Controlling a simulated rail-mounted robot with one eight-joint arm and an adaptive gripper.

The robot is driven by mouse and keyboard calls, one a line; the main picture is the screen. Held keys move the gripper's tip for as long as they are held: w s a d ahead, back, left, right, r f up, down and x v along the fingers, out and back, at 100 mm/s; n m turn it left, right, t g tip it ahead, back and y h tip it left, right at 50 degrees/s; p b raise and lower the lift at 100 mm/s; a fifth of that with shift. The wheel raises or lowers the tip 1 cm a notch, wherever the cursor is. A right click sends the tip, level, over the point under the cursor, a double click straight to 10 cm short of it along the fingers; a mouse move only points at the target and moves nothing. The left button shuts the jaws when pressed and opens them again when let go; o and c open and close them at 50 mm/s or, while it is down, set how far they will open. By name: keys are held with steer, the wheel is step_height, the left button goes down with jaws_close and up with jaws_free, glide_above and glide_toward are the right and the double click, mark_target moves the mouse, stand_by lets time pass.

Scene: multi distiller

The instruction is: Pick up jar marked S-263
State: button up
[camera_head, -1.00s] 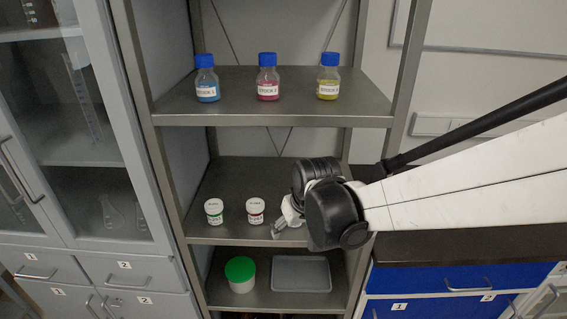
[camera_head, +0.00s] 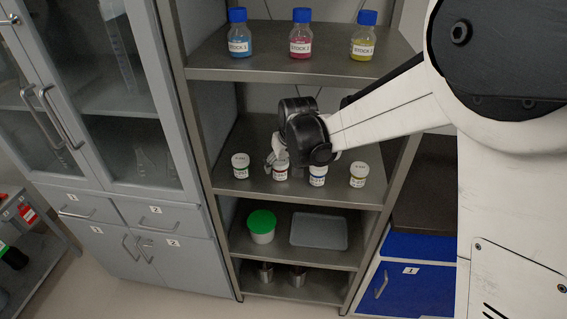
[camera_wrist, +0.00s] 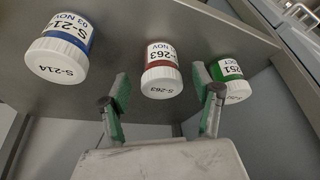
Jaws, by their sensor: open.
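The jar marked S-263 (camera_wrist: 162,60) has a white lid and a red-banded label. In the wrist view it appears upside down, in line with the gap between my fingers. It stands on the middle shelf (camera_head: 330,193) and shows partly behind my gripper in the head view (camera_head: 281,174). My gripper (camera_wrist: 161,82) is open and empty, its green-padded fingers apart on either side of the jar's outline. I cannot tell whether the fingertips reach past its lid. In the head view my gripper (camera_head: 271,160) is at the jar's left.
A green-label jar (camera_head: 241,166) stands left of S-263, close to one finger in the wrist view. The blue-label jar S-214 (camera_wrist: 62,50) and a yellow-label jar (camera_head: 358,176) stand on its other side. Stock bottles (camera_head: 301,38) stand on the shelf above.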

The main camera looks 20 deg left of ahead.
mark_target(279, 168)
steer(key=shift+w+a, duration=0.25)
steer(key=shift+w, duration=0.15)
steer(key=shift+x, duration=2.6)
steer(key=shift+w+a, duration=0.1)
steer(key=shift+r, duration=0.1)
steer(key=c, duration=1.3)
